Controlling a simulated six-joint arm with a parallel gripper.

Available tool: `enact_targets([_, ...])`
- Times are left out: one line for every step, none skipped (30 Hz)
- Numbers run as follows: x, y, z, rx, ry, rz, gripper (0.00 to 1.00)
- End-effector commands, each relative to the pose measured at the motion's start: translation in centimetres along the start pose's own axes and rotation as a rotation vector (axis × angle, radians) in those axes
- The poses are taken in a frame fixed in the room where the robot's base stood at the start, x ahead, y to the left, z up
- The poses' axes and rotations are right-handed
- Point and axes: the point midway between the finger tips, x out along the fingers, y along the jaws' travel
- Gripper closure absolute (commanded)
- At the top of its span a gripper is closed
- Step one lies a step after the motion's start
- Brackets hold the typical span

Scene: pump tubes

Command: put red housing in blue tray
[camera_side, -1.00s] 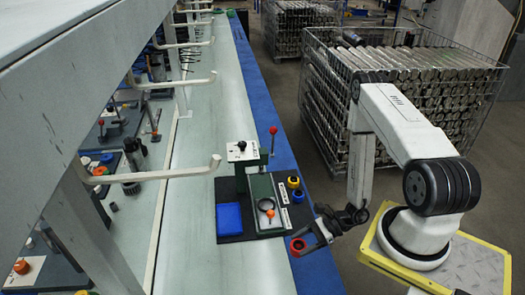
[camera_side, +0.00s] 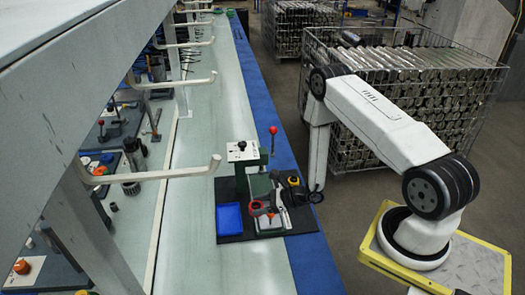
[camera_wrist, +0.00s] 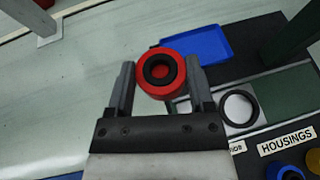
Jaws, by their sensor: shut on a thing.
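The red housing (camera_wrist: 161,73) is a short red ring with a black inner rim. My gripper (camera_wrist: 159,82) is shut on it, with one finger on each side in the wrist view. In the side view the red housing (camera_side: 256,206) is held by my gripper (camera_side: 264,207) above the green fixture on the black mat. The blue tray (camera_side: 229,218) lies on the left part of the mat, left of the housing. In the wrist view the blue tray (camera_wrist: 197,47) shows empty, beyond and right of the housing.
A green press (camera_side: 247,170) with a red-knobbed lever stands behind the tray. A black ring (camera_wrist: 238,108) sits beside a HOUSINGS label (camera_wrist: 286,140), near yellow and blue housings (camera_wrist: 314,158). The pale bench (camera_side: 185,245) left of the mat is clear.

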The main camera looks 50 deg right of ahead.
Motion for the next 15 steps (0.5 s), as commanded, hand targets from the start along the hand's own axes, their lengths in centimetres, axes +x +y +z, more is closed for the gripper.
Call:
enact_targets([0.2, -0.2, 0.3, 0.002, 0.000, -0.006, 1.00])
enact_targets([0.3, -0.2, 0.3, 0.003, 0.000, -0.008, 1.00])
enact_targets([0.4, -0.3, 0.4, 0.004, 0.000, -0.011, 1.00])
enact_targets([0.5, -0.3, 0.5, 0.005, 0.000, -0.013, 1.00])
enact_targets([0.5, -0.4, 0.5, 0.005, 0.000, -0.014, 1.00])
enact_targets([0.5, -0.4, 0.5, 0.006, 0.000, -0.014, 1.00])
enact_targets([0.5, -0.4, 0.5, 0.006, 0.000, -0.014, 1.00])
enact_targets([0.5, -0.4, 0.5, 0.006, 0.000, -0.014, 1.00])
enact_targets([0.6, -0.5, 0.5, 0.005, 0.000, -0.014, 1.00])
enact_targets([0.7, -0.5, 0.4, 0.005, 0.000, -0.014, 1.00])
enact_targets([0.8, -0.6, 0.4, 0.005, 0.000, -0.013, 1.00])
enact_targets([1.0, -0.7, 0.4, 0.004, -0.001, -0.013, 1.00])
enact_targets([1.1, -0.8, 0.4, 0.004, -0.001, -0.013, 1.00])
enact_targets([1.3, -1.0, 0.3, 0.004, -0.001, -0.013, 1.00])
enact_targets([1.7, -1.2, 0.3, 0.003, -0.002, -0.013, 1.00])
